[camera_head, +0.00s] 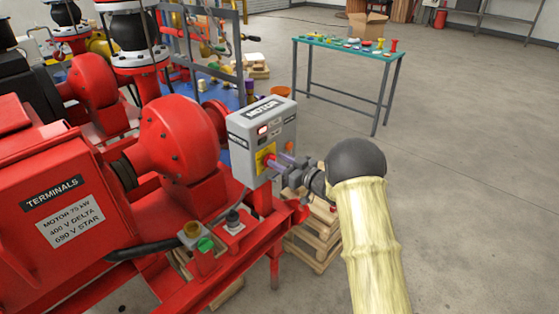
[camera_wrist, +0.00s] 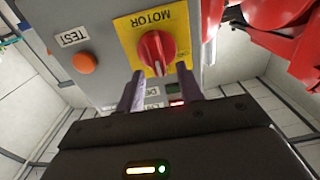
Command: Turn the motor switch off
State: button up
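The motor switch is a red rotary knob (camera_wrist: 156,48) on a yellow plate marked MOTOR (camera_wrist: 128,27), which appears upside down in the wrist view. The knob's grip stands roughly upright in that view, with a white mark at its lower end. It sits on the grey control box (camera_head: 241,157), where the head view shows a reddish window under the MOTOR label. My gripper (camera_wrist: 160,72) is open, its two purple fingers apart. The fingertips are at the knob's near end, one on each side. I cannot tell whether they touch it. In the head view my gripper (camera_head: 278,163) partly covers the knob.
An orange button (camera_wrist: 85,62) labelled TEST is beside the switch plate. Red pump machinery (camera_head: 180,140) stands left of the box. Green and black controls (camera_head: 205,245) are below it. Wooden pallets (camera_head: 315,245) lie beneath my arm. Open floor lies to the right.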

jog(key=shift+w+a, duration=0.2)
jog(key=shift+a, duration=0.1)
grip_shut()
